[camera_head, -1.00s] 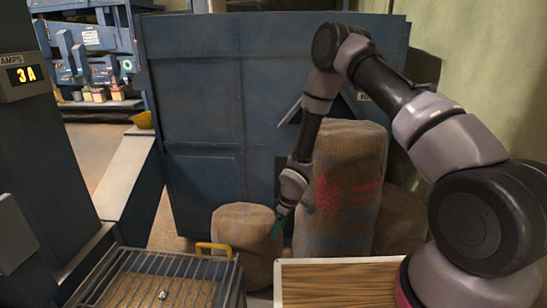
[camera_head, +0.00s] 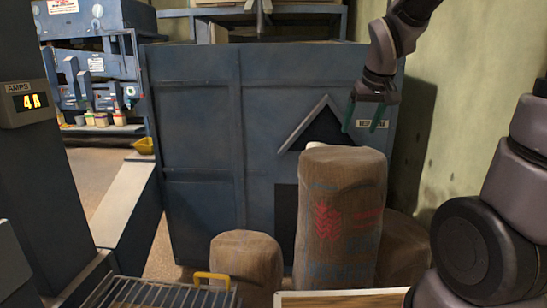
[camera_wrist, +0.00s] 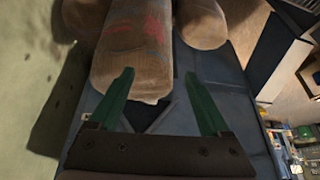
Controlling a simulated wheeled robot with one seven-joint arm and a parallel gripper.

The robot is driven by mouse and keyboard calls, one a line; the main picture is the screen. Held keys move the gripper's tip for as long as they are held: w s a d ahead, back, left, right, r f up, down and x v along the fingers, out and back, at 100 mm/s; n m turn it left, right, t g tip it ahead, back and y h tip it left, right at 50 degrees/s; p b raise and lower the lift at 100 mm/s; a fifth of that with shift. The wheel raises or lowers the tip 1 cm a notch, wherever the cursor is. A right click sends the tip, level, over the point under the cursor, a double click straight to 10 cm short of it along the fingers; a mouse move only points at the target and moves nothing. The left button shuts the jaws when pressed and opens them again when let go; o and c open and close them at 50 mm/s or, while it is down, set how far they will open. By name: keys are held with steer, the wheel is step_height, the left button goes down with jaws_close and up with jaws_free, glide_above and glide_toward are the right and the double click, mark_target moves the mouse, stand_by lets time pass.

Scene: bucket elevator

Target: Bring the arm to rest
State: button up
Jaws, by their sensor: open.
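My gripper (camera_head: 364,115) is raised in the upper right of the head view, in front of the blue metal housing (camera_head: 205,140). Its two green fingers are spread apart with nothing between them. In the wrist view my gripper (camera_wrist: 165,98) is also open and empty, with sacks beyond the fingertips. A tall brown sack with a red wheat print (camera_head: 340,220) stands below my gripper in the head view, apart from it.
A shorter sack (camera_head: 246,262) stands to the left of the tall one, and another (camera_head: 402,250) to its right. A metal grate with a yellow handle (camera_head: 212,278) is at the bottom. The wall (camera_head: 455,120) is close on the right.

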steer(key=s+d+r+m+t, duration=0.1)
steer(key=s+r, duration=0.3)
steer(key=s, duration=0.4)
steer(key=s+d+r+m+y, duration=0.1)
steer(key=s+r+m, duration=0.2)
steer(key=s, duration=0.4)
steer(key=shift+s+r+m+t, duration=0.4)
steer(key=shift+r, duration=0.15)
stand_by(6.0)
